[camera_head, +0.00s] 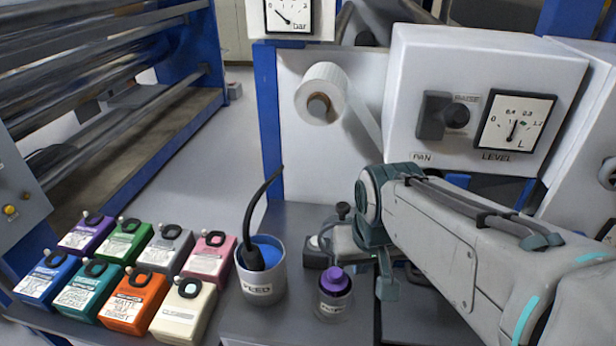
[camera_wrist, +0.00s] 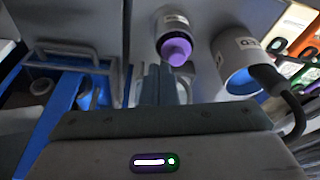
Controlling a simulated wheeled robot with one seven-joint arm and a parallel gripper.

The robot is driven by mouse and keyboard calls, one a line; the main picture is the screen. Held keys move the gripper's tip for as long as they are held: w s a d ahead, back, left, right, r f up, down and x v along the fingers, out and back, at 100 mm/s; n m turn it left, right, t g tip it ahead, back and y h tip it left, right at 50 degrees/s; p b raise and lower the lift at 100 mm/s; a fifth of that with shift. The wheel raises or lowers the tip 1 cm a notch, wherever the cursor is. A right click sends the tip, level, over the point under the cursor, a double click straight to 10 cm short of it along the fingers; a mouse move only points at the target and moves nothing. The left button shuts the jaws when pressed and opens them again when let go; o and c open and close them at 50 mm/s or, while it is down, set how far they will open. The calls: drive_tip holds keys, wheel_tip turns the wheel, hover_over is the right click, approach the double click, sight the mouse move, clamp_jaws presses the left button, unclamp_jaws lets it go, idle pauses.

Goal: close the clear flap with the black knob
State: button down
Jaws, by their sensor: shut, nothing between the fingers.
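My gripper (camera_head: 388,288) points down beside the purple-capped jar, its fingers shut and empty. In the wrist view its fingers (camera_wrist: 160,84) are together, close to the purple cap. A small black knob (camera_head: 343,209) shows left of my arm in the head view, above a small grey fixture at the bench edge. I cannot make out the clear flap itself or its angle; my arm hides part of that area. In the wrist view, a grey frame (camera_wrist: 62,48) over a blue surface is at the left; I cannot tell if it belongs to the flap.
The purple-capped jar (camera_head: 334,290) stands close to my gripper. A grey pot (camera_head: 262,285) with blue contents and a black hose is left of it. Several coloured canisters (camera_head: 135,300) fill the left bench. A white panel with a level gauge (camera_head: 514,122) stands behind.

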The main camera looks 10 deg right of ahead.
drive_tip(key=w+r+m+t+p, duration=0.1)
drive_tip(key=w+r, duration=0.4)
drive_tip(key=w, duration=0.4)
drive_tip(key=w+r+p, duration=0.2)
drive_tip(key=w+r, duration=0.4)
drive_tip(key=w, duration=0.3)
wheel_tip(320, 180, down, 10)
drive_tip(key=p, duration=0.1)
drive_tip(key=shift+d+r+h+p, duration=0.2)
drive_tip(key=shift+d+h+p, duration=0.1)
drive_tip(key=shift+d, duration=0.05)
drive_tip(key=shift+s+a+f+b, duration=0.1)
drive_tip(key=shift+s+a+b, duration=0.05)
drive_tip(key=shift+b, duration=0.3)
